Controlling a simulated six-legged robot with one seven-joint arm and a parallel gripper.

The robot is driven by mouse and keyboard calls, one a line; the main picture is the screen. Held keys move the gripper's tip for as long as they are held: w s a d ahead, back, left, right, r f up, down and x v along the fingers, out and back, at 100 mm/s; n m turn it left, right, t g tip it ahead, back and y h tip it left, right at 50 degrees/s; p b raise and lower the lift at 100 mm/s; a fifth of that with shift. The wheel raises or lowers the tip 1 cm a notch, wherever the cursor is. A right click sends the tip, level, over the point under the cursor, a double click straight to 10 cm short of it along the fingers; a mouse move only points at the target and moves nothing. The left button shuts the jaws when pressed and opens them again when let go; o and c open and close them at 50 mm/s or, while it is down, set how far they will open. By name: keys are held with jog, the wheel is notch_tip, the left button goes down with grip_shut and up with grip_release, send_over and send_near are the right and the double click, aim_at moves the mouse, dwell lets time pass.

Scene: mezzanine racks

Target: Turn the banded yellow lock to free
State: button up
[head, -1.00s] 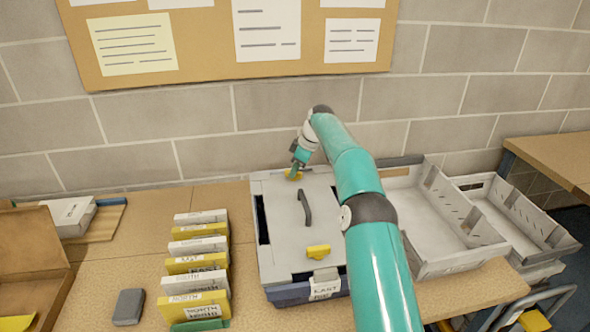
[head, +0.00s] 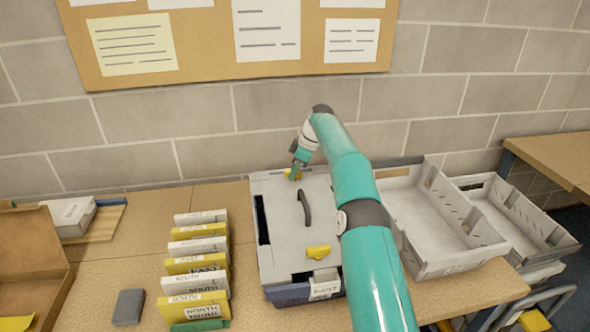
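A grey lidded box (head: 280,225) stands on the bench with a dark handle (head: 305,207) in the middle of its lid. One yellow lock (head: 319,252) sits near the front edge of the lid, in plain view. Another yellow lock (head: 289,172) sits near the back edge, partly hidden by my gripper (head: 294,172). My gripper points down at this back lock, at or touching it; its fingers are too small to tell open from shut. I cannot make out a band on either lock.
Labelled white and yellow boxes (head: 197,265) stand in a row left of the lidded box. Empty grey crates (head: 440,225) stand to the right. A brick wall with a pinboard (head: 205,45) closes off the back.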

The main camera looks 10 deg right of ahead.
jog(key=shift+r, duration=0.1)
jog(key=shift+v, duration=2.4)
jog(key=s+d, duration=0.1)
jog(key=d, duration=0.2)
jog(key=s+d, duration=0.2)
jog(key=d, duration=0.2)
jog(key=s+d, duration=0.1)
jog(key=d, duration=0.3)
jog(key=shift+s+d, duration=0.1)
jog(key=shift+s, duration=0.1)
jog(key=o, duration=0.6)
jog(key=shift+c, duration=0.2)
jog(key=o, duration=0.3)
jog(key=a+r+m+h, duration=0.1)
jog(key=a+m, duration=0.2)
jog(key=a+r+m+h, duration=0.1)
jog(key=a+m, duration=0.2)
jog(key=a+r+m+h, duration=0.1)
jog(key=a+m, duration=0.2)
jog(key=shift+w+a+r+t, duration=0.1)
jog(key=shift+w+a+t, duration=0.2)
jog(key=shift+w, duration=0.1)
jog(key=a+r+m+t+h, duration=0.25)
jog(key=a+r+m, duration=0.3)
jog(key=m, duration=0.35)
jog(key=shift+g, duration=0.35)
jog(key=x, duration=1.4)
jog(key=shift+s+a+f, duration=0.1)
jog(key=shift+s+f, duration=0.05)
jog(key=shift+s, duration=0.25)
